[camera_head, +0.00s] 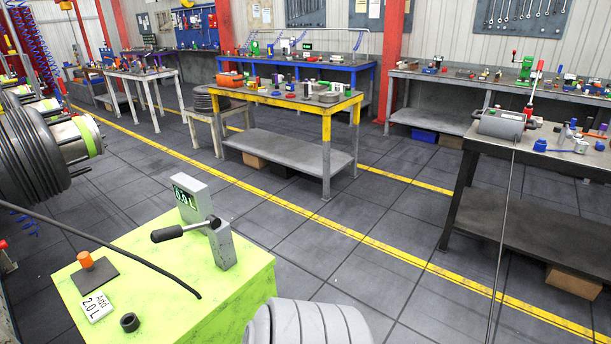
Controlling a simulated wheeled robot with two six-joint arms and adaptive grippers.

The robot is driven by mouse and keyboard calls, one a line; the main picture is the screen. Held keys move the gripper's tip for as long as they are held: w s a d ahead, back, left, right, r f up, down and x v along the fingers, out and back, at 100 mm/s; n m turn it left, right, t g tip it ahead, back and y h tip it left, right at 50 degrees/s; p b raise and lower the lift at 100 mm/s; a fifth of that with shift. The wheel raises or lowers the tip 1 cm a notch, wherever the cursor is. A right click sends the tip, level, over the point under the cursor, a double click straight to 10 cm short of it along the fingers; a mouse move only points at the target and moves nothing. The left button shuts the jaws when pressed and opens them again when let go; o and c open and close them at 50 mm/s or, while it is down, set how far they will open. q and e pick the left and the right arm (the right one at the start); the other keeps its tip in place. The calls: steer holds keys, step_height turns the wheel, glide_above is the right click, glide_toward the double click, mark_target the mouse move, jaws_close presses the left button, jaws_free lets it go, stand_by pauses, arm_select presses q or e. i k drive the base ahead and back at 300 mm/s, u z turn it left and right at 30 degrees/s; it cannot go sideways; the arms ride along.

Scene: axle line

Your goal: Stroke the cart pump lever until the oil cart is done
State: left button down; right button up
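The oil cart (235,290) is a lime-green box at the lower left. A grey post on it carries a green display (185,197) that seems to read 0.0 L. The pump lever (182,231) sticks out from the post to the left, nearly level, with a black grip at its end. A white card (96,306) on the cart top reads "Add 2.0 L". An orange knob (86,260) on a dark plate and a small black ring (129,322) are also on top. Neither of my grippers shows, and nothing touches the lever.
A black hose (120,248) runs over the cart from the left. A dark ribbed drum (35,150) is at the left edge. A pale ribbed round part (306,323) fills the bottom middle. A yellow-edged workbench (285,98) stands beyond open floor.

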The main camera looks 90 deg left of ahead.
mark_target(160, 235)
steer(key=u, duration=1.9)
steer(key=i, duration=2.55)
steer(key=u, duration=2.5)
steer(key=i, duration=0.6)
steer(key=u, duration=0.45)
